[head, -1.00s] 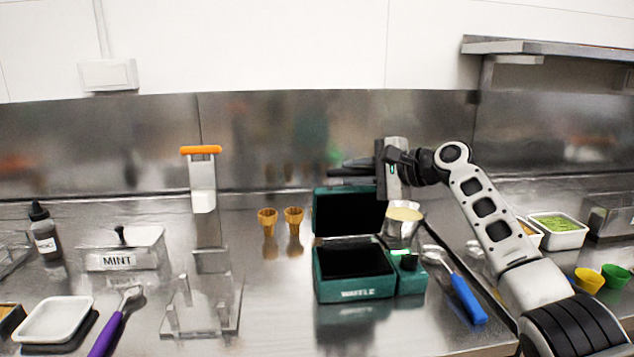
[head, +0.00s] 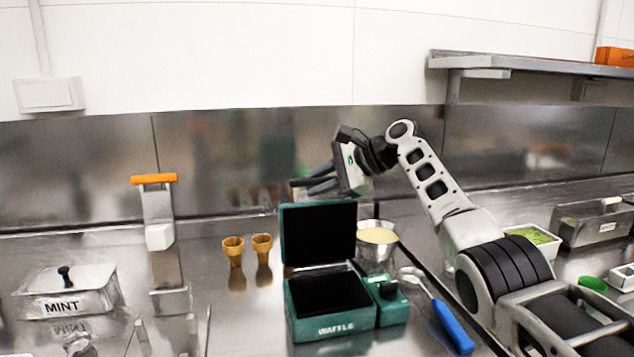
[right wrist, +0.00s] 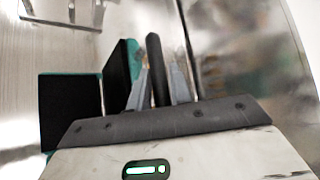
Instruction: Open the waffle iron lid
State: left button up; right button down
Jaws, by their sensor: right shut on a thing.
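The green waffle iron (head: 334,328) stands on the steel counter, with "WAFFLE" on its front. Its lid (head: 318,234) is raised and stands about upright behind the black cooking well, its dark inner face toward me. My right gripper (head: 312,180) is at the lid's upper edge, tilted. In the right wrist view its two grey fingers (right wrist: 157,88) are shut on a black bar, the lid handle (right wrist: 154,58), beside the green-edged lid (right wrist: 122,70). The handle is hard to make out in the head view. My left gripper is not in view.
A metal batter pot (head: 376,250) stands close right of the iron, and a blue-handled scoop (head: 450,325) lies beside it. Two waffle cones (head: 248,246) and an orange-topped dispenser (head: 156,200) stand left. A MINT tub (head: 70,290) is farther left. The steel wall is behind.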

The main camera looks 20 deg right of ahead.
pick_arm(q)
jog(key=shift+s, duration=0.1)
pick_arm(e)
jog(key=shift+r, duration=0.15)
jog(key=c, duration=1.4)
grip_release()
jog(key=shift+s, duration=0.1)
jog(key=shift+d, duration=0.1)
jog(key=shift+s+d, duration=0.15)
jog(key=shift+d, duration=0.1)
pick_arm(q)
jog(key=b, duration=0.1)
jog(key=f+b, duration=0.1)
jog(key=b, duration=0.1)
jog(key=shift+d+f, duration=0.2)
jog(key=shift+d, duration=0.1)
pick_arm(e)
jog(key=v, duration=1.5)
jog(key=shift+r, duration=0.2)
